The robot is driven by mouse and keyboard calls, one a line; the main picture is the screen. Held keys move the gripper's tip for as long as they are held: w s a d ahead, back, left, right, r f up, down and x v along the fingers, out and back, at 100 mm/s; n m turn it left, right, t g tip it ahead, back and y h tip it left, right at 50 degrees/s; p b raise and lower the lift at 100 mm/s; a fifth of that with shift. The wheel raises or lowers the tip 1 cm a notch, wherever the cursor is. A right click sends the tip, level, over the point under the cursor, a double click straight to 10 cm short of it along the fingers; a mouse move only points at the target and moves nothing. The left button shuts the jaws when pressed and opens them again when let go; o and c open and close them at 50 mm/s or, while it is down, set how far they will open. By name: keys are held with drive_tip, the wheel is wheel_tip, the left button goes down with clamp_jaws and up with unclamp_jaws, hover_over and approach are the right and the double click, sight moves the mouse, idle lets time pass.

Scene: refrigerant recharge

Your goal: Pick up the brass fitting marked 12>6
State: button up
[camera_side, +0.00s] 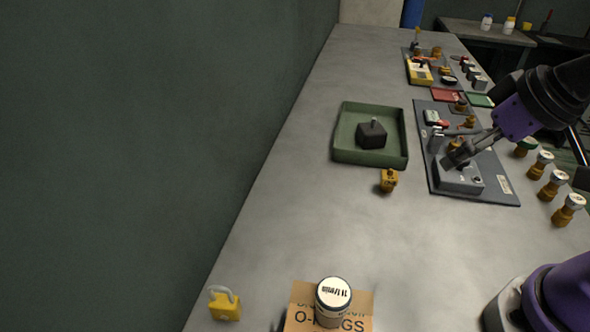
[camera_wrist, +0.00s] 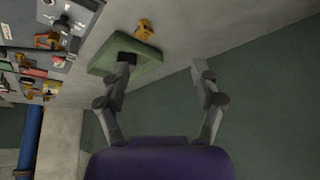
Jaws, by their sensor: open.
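A brass fitting (camera_side: 389,181) stands on the bench just in front of the green tray; it also shows beside the tray in the wrist view (camera_wrist: 146,30). Other brass parts sit on the dark panel, one (camera_side: 461,106) near its far end and one (camera_side: 455,145) close to my gripper. I cannot read a 12>6 marking on any of them.
The green tray (camera_side: 342,151) holds a dark block (camera_side: 372,134). Several brass pieces with pale tops (camera_side: 555,184) line the right edge. A yellow padlock (camera_side: 225,304) and a white-lidded can (camera_side: 333,297) on an O-rings box are at the front. The bench middle is clear.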

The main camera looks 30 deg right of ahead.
drive_tip(key=m+t+y, duration=0.2)
drive_tip(key=m+y, duration=0.7)
drive_tip(key=m, duration=1.5)
approach(393, 171)
drive_tip(key=x, duration=0.3)
drive_tip(key=shift+s+a+f, duration=0.15)
drive_tip(key=shift+a+f, duration=0.25)
drive_tip(key=shift+a, duration=0.05)
drive_tip(key=shift+d+f+m+t+y, duration=0.15)
drive_tip(key=shift+d+m+t+y, duration=0.45)
drive_tip(key=shift+m, duration=0.4)
drive_tip(key=shift+a+f, duration=0.1)
drive_tip(key=shift+a, duration=0.1)
drive_tip(key=x, duration=0.7)
drive_tip(key=shift+d, duration=0.1)
clamp_jaws()
